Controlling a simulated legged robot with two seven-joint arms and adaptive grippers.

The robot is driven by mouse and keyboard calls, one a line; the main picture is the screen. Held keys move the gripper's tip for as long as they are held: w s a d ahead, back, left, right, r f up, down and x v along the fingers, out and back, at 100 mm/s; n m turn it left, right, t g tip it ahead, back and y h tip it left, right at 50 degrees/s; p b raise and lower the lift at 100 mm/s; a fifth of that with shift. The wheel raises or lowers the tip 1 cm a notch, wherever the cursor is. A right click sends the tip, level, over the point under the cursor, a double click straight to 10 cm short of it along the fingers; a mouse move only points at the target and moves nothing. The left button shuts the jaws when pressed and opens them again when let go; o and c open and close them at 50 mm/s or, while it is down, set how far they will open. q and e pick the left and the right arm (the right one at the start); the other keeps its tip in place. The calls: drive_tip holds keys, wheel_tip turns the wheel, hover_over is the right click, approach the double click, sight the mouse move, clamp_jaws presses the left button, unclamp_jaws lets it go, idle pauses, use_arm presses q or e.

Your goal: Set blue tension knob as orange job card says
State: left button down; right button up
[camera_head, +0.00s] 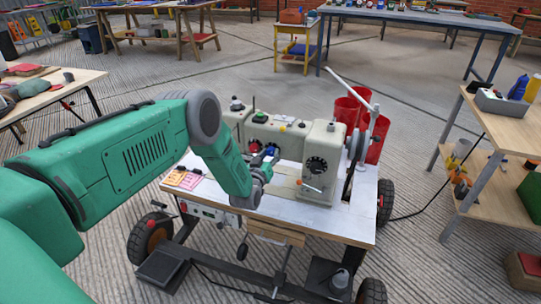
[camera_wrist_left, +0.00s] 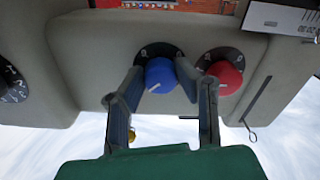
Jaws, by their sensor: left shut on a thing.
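The blue tension knob (camera_wrist_left: 159,73) sits on a dark numbered dial on the pale sewing machine (camera_wrist_left: 90,50). Its white pointer line slants to the lower left in the wrist view; the dial figures are too small to read. My left gripper (camera_wrist_left: 160,80) is shut on the blue knob, one finger on each side. In the head view my left gripper (camera_head: 262,168) is at the machine front, partly hidden by its own wrist. My right gripper is not in view.
A red knob (camera_wrist_left: 225,77) sits close beside the blue one, near a finger. A black dial (camera_head: 317,165) and small lever are on the machine's right end. The wheeled cart (camera_head: 345,222) has bare top at its front right. Red bins (camera_head: 377,138) stand behind.

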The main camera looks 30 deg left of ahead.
use_arm(q)
drive_tip(key=shift+s+a+f, duration=0.1)
drive_tip(key=c, duration=1.2)
unclamp_jaws()
drive_tip(key=shift+s, duration=0.45)
drive_tip(key=v, duration=1.1)
drive_tip(key=shift+f, duration=0.1)
